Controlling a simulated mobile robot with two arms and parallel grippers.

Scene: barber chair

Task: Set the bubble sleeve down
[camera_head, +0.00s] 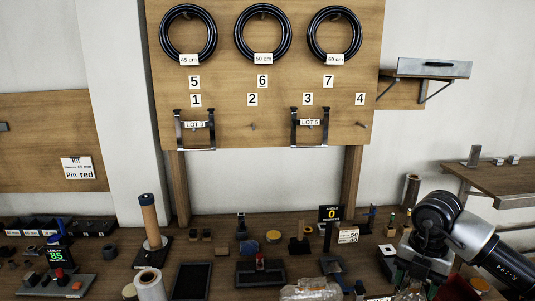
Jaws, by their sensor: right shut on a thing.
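The bubble sleeve (310,290) is a clear, crinkled, see-through wrap at the bottom edge of the head view, partly cut off by the frame. My right gripper (412,284) comes in from the right and points down at the bottom edge. It is shut on the bubble sleeve, with pale see-through material showing at its fingers. The fingertips and the grip itself are mostly hidden or cut off. My left gripper is not in view.
The wooden bench (215,225) is crowded with small fixtures. A white roll (150,286), a dark tray (190,281) and an upright tan roller (149,218) stand left. A display reading 0 (331,214) stands behind. A pegboard (265,90) holds black hoops.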

